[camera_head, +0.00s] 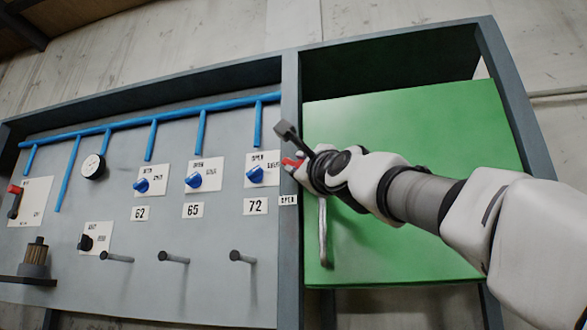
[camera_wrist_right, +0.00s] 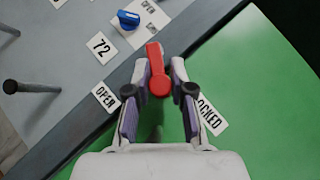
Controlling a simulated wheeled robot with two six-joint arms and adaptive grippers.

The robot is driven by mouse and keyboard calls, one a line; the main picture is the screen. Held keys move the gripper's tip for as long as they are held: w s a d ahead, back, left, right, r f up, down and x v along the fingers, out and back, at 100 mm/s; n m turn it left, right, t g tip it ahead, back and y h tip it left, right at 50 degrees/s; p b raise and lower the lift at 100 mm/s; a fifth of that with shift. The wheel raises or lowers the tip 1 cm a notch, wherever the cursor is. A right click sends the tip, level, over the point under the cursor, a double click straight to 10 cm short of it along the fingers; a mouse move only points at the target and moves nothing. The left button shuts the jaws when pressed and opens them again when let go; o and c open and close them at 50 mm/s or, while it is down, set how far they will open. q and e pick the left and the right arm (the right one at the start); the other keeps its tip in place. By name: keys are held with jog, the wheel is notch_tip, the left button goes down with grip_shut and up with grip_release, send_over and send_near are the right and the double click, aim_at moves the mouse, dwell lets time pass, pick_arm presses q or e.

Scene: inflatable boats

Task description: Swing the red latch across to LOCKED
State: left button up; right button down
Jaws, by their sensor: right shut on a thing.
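The red latch (camera_wrist_right: 158,70) lies between the two fingers of my right gripper (camera_wrist_right: 160,92) in the right wrist view, and the gripper is shut on it. In the head view a bit of the latch's red (camera_head: 292,163) shows at the left edge of the green door (camera_head: 400,150), with my right gripper (camera_head: 300,160) over it. In the wrist view an OPEN label (camera_wrist_right: 105,96) lies left of the gripper on the grey frame. The LOCKED label (camera_wrist_right: 211,115) lies on the right on the green door, partly covered by a finger. My left gripper is not in view.
A grey handle (camera_head: 323,235) hangs on the door below my right gripper. The grey panel at left carries blue knobs (camera_head: 257,175), blue pipes (camera_head: 150,122), several pegs (camera_head: 240,257) and number labels, including 72 (camera_head: 255,206). A red-handled switch (camera_head: 14,189) sits far left.

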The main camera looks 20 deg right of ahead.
jog(key=n, duration=0.1)
jog(key=r+n+g+p, duration=0.1)
jog(key=r+y+p, duration=0.1)
jog(key=shift+s+d+n+g, duration=0.3)
jog(key=shift+n, duration=0.1)
jog(key=shift+r+n+g+y+p, duration=0.3)
jog(key=shift+n+g+p, duration=0.4)
jog(key=shift+n+p, duration=0.3)
jog(key=shift+n+g+p, duration=0.4)
jog(key=shift+g+p, duration=0.1)
jog(key=shift+p, duration=0.2)
jog(key=c, duration=1)
grip_release()
jog(key=shift+d+f, duration=0.15)
jog(key=shift+w+f, duration=0.1)
jog(key=shift+f, duration=0.05)
